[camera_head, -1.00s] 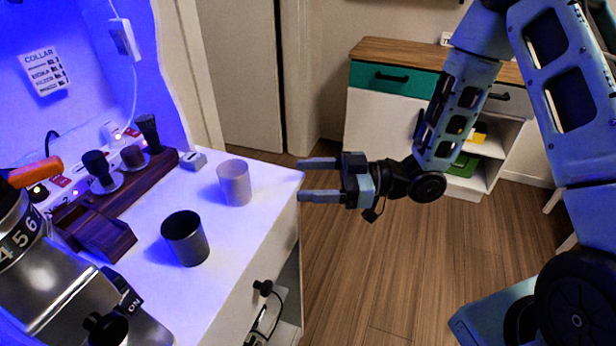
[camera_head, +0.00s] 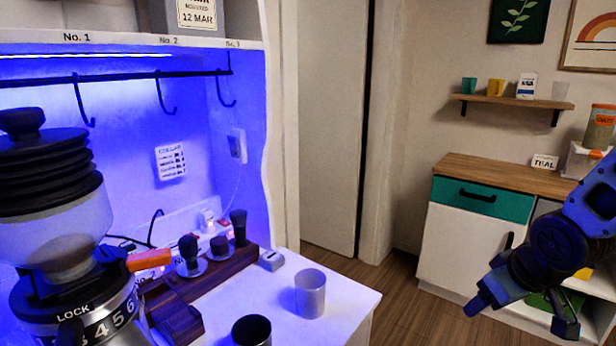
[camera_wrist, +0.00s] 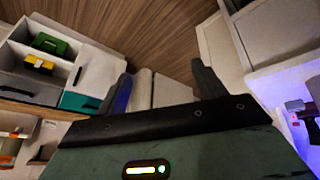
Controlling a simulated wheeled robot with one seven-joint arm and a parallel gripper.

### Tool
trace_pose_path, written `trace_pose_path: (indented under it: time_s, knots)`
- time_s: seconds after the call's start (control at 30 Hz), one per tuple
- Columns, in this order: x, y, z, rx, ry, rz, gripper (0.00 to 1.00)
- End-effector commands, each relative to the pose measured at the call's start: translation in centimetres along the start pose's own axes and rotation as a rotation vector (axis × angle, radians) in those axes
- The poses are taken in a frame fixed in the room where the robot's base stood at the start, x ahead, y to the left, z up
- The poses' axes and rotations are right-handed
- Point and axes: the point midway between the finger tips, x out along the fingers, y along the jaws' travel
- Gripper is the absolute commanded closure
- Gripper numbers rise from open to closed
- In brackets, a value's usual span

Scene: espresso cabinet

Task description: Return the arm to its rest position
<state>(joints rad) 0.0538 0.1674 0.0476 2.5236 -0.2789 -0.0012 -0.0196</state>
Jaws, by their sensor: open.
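My gripper (camera_head: 522,312) is at the lower right of the head view, in front of the low white cabinet (camera_head: 462,240). Its two fingers point down and stand apart, with nothing between them. In the wrist view my gripper (camera_wrist: 162,88) also shows two spread, empty fingers, with wood floor and pale panels beyond. My arm enters from the right edge; most of it is out of frame.
A wall shelf (camera_head: 515,101) hangs above the cabinet. Floor shows between counter and cabinet.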

Motion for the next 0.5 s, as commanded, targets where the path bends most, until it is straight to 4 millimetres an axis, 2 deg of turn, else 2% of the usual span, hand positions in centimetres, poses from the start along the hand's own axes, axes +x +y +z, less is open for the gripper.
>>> trace_pose_path:
  time_s: [0.03,0.23,0.3,0.37,0.5]
  knots:
    - [-1.3,0.0,1.0,0.061,-0.043,0.008,0.31]
    - [-5.5,-1.8,5.0,0.298,-0.218,-0.030,0.31]
    - [-5.9,-5.5,4.7,0.196,-0.240,-0.075,0.31]
    - [-6.5,-8.3,4.8,0.119,-0.259,-0.108,0.31]
    - [-8.6,-14.6,6.0,-0.068,-0.305,-0.177,0.31]
